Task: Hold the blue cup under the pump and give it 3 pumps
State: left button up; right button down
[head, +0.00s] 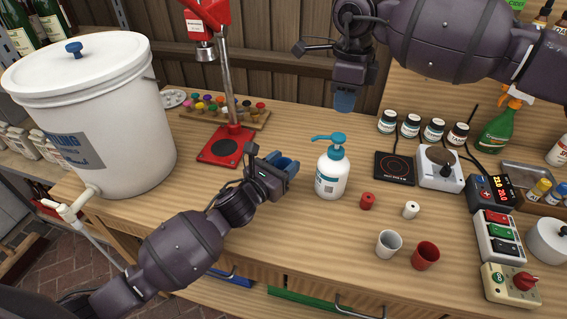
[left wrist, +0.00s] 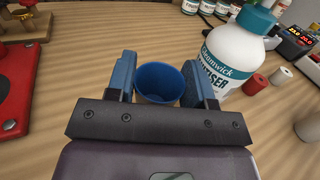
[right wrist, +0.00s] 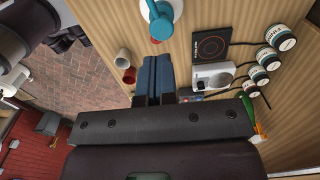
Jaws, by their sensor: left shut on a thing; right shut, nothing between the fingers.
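The blue cup (left wrist: 160,80) is between the fingers of my left gripper (head: 282,172), upright, open end up. In the head view the cup (head: 283,162) is mostly hidden by the fingers. The pump bottle (head: 331,172), white with a teal pump head (head: 329,139), stands on the table just right of the cup. Its spout points left, towards the cup's side. The bottle also shows in the left wrist view (left wrist: 232,52). My right gripper (head: 344,101) is shut and empty, high above and slightly right of the pump head. In the right wrist view the pump head (right wrist: 161,22) lies beyond its fingertips.
A red cup (head: 425,256), a white cup (head: 388,244) and two small spools (head: 367,201) stand right of the bottle. A hot plate (head: 395,167) and scale (head: 440,168) are further right. A red press stand (head: 226,145) and large white bucket (head: 95,120) are left.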

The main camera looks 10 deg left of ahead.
aim_at(339, 136)
jog(key=shift+f, duration=2.9)
jog(key=shift+f, duration=1.3)
jog(key=shift+r, duration=1.45)
jog(key=shift+f, duration=1.5)
jog(key=shift+r, duration=1.5)
